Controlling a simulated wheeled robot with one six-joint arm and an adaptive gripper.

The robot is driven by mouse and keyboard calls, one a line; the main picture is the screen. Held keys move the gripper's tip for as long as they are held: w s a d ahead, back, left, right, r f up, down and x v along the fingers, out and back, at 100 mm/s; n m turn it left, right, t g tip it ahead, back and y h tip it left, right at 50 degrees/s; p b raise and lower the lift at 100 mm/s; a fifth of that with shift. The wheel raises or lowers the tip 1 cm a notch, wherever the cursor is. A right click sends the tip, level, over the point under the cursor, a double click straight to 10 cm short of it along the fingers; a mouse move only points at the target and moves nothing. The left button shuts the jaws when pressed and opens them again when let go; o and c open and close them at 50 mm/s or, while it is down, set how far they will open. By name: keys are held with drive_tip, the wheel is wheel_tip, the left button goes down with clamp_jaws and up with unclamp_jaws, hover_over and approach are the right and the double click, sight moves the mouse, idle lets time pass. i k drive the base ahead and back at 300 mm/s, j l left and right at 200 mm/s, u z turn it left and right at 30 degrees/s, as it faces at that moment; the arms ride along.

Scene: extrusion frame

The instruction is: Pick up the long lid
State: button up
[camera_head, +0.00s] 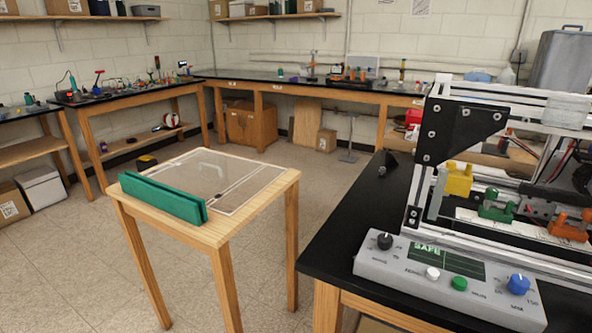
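No part is plainly marked as the long lid. On the small wooden table (272,188), a long green bar-like piece (163,197) lies along the front left edge, with a dark lengthwise gap between its two sides. A narrow pale-edged strip (252,189) lies along the panel's right side. I cannot tell which of these is the lid. My gripper is not in view.
A black-topped bench (345,212) stands close on the right, carrying an aluminium extrusion frame (470,118) and a grey control box (450,275) with knobs and a screen reading SAFE. Open floor (62,255) lies left of the small table. Benches line the back walls.

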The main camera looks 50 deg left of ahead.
sight(232, 181)
drive_tip(key=u, duration=2.2)
drive_tip(key=z, duration=1.1)
drive_tip(key=i+j, duration=0.15)
drive_tip(key=j, duration=0.35)
drive_tip(key=i+j, duration=0.15)
drive_tip(key=j, duration=0.35)
drive_tip(key=i+j, duration=0.1)
drive_tip(key=j, duration=0.4)
drive_tip(key=i+j+z, duration=0.1)
drive_tip(key=j, duration=0.4)
drive_tip(key=i+j, duration=0.2)
drive_tip(key=j, duration=0.3)
drive_tip(key=i+j, duration=0.1)
drive_tip(key=j, duration=0.4)
drive_tip(key=i+j, duration=0.15)
drive_tip(key=j, duration=0.35)
drive_tip(key=i+j, duration=0.1)
drive_tip(key=j, duration=0.4)
drive_tip(key=z, duration=0.05)
